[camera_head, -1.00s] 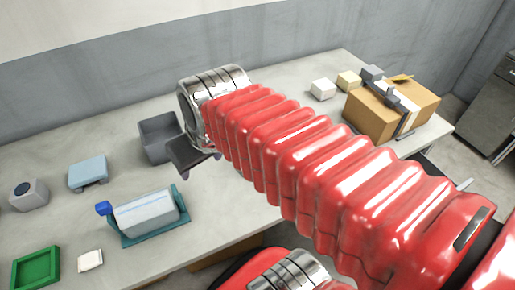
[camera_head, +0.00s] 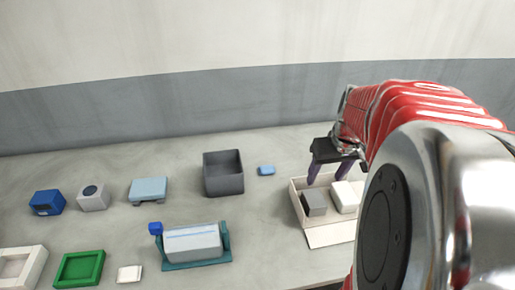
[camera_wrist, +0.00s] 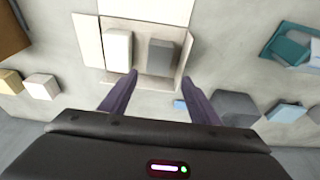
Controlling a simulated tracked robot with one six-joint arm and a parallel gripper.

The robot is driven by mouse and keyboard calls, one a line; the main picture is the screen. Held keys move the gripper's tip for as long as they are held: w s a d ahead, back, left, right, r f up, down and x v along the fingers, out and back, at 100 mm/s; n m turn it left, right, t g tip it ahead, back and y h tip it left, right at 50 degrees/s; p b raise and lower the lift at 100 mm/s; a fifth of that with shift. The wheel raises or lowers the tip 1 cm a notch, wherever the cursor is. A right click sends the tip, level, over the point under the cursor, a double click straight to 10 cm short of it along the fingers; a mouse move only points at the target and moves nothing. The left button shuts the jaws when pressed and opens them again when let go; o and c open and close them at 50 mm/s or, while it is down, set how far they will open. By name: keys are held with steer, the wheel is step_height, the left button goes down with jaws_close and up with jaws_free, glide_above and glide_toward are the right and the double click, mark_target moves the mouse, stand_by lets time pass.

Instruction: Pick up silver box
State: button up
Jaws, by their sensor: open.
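A grey, silver-looking box (camera_head: 314,203) lies in an open, shallow carton (camera_head: 319,236), left of a white block (camera_head: 345,196). In the wrist view the same grey box (camera_wrist: 160,56) shows beyond my fingertips, roughly between them, with the white block (camera_wrist: 118,48) to its left. My gripper (camera_head: 328,178) is above the carton's back side, fingers apart and pointing down. It is open and empty in the wrist view (camera_wrist: 160,78). I cannot tell the exact height of the fingertips above the box. My arm hides the carton's right side.
A dark grey bin (camera_head: 223,176) and a small blue block (camera_head: 266,170) stand left of the carton. A pale silver block (camera_head: 192,243) sits in a teal holder (camera_head: 222,257). A green tray (camera_head: 79,269) is at front left. The carton's flaps are spread open.

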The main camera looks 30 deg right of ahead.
steer(key=shift+f, duration=0.1)
glide_above(315, 198)
steer(key=s, duration=0.1)
steer(key=f, duration=0.7)
steer(key=shift+s+a+f, duration=0.2)
steer(key=shift+a+f, duration=0.2)
steer(key=shift+f, duration=0.15)
steer(key=shift+x, duration=2.6)
steer(key=shift+d, duration=0.15)
steer(key=shift+c, duration=0.7)
steer(key=c, duration=0.7)
